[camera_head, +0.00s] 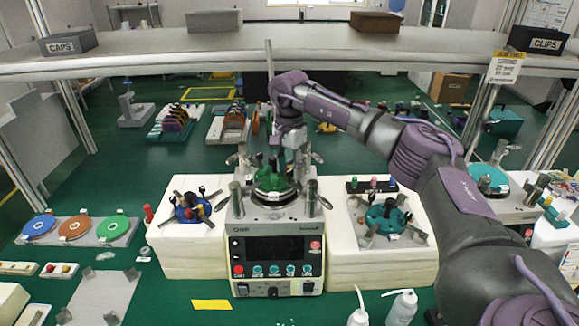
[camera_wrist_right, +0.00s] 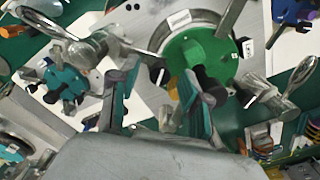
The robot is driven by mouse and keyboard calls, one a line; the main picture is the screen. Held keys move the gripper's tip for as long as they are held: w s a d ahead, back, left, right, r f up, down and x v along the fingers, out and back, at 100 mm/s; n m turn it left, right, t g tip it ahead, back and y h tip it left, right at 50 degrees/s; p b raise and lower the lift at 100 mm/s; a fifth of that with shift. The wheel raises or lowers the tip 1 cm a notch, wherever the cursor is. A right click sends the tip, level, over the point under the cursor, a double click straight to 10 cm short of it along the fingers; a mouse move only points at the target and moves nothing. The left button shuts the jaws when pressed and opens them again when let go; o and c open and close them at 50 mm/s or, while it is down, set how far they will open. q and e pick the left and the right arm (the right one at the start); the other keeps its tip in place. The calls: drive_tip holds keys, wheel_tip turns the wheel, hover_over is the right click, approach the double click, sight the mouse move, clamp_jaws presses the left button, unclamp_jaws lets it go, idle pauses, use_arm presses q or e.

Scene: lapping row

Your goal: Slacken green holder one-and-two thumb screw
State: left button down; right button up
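The green holder (camera_head: 272,180) sits on the machine in the middle of the bench. In the wrist view it shows as a green disc (camera_wrist_right: 205,55) with black knobs around it. My right gripper (camera_head: 290,158) is above the holder, coming down from the upper right. In the wrist view its two fingers (camera_wrist_right: 160,115) are apart, with no thing clearly held. A black knob (camera_wrist_right: 212,92) shows close to one finger; I cannot tell whether they touch. I cannot tell which knob is the one-and-two thumb screw. My left gripper is not in view.
A blue holder (camera_head: 190,208) stands left of the machine (camera_head: 275,262) and a teal holder (camera_head: 388,214) right of it. Metal posts and clamp arms (camera_wrist_right: 95,45) crowd around the green holder. White bottles (camera_head: 400,307) stand at the front. A shelf (camera_head: 200,50) spans the back.

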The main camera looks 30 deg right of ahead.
sight(289, 170)
drive_tip(key=shift+r, duration=0.25)
wheel_tip(289, 170, up, 12)
drive_tip(key=shift+f, duration=0.2)
idle(0.5)
